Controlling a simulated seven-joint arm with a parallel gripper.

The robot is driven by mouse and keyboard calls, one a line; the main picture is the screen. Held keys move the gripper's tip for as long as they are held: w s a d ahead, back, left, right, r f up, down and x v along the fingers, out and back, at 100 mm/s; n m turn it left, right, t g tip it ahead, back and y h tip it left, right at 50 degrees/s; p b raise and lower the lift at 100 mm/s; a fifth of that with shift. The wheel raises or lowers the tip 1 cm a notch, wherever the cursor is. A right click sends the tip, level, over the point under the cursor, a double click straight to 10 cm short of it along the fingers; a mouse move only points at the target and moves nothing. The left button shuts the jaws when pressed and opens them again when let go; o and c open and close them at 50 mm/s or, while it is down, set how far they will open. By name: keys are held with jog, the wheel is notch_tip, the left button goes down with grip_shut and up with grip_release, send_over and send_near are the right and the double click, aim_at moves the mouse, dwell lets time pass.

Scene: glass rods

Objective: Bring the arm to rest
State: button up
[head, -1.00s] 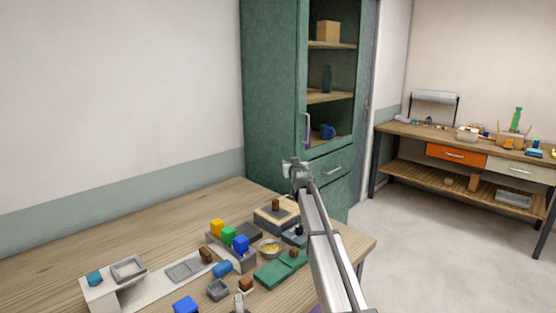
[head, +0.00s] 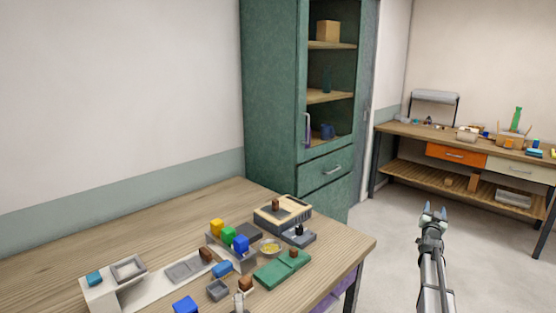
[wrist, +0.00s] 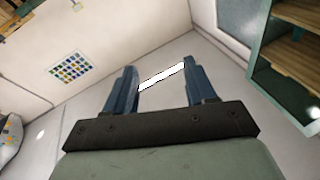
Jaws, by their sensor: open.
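My gripper (head: 434,212) is raised in the open space to the right of the wooden table (head: 120,220) in the head view. It is open and empty, with its fingers pointing up. In the wrist view, the two blue fingers (wrist: 162,88) stand apart with nothing held between them. Behind them are the walls, a bright white strip, and a colour chart (wrist: 70,67) on a wall. The gripper touches nothing that I can see.
The table holds coloured blocks (head: 228,234), a green board (head: 282,268), a scale-like device (head: 283,213) and small trays. A green cabinet (head: 270,100) stands behind it. A workbench (head: 470,145) with an orange drawer stands at the right. Floor between is clear.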

jog(key=s+d+f+m+g+h, duration=0.1)
jog(key=s+d+f+m+h, duration=0.25)
jog(key=s+d, duration=0.75)
jog(key=s+d+f+m+g+h, duration=0.1)
jog(key=s+d+f+g+h, duration=0.15)
jog(key=s+d+f, duration=0.5)
jog(key=s+a+f+n+g+y, duration=0.3)
jog(key=a+f+y, duration=0.6)
jog(key=a+f, duration=1.45)
jog(key=s+a+f+n+g+y, duration=0.2)
jog(key=s+a+f+y, duration=0.15)
jog(key=a+f, duration=0.45)
jog(key=s+a+f+n+g+y, duration=0.2)
jog(key=s+a+f, duration=0.35)
jog(key=a, duration=0.55)
jog(key=s+a+f+n+g+y, duration=0.1)
jog(key=s+a+f+g, duration=0.25)
jog(key=s+a, duration=0.55)
jog(key=s+a+f+n+g+y, duration=0.1)
jog(key=s+a+f+n+g, duration=0.2)
jog(key=s+a, duration=0.5)
jog(key=s+a+n+g, duration=0.1)
jog(key=s+a+g, duration=0.1)
jog(key=s, duration=0.9)
jog(key=s+a+r+g, duration=0.1)
jog(key=s+g, duration=0.4)
jog(key=s, duration=0.7)
jog(key=shift+s+a+r+n+g, duration=0.25)
jog(key=shift+a+n+g, duration=0.1)
jog(key=shift+a, duration=0.4)
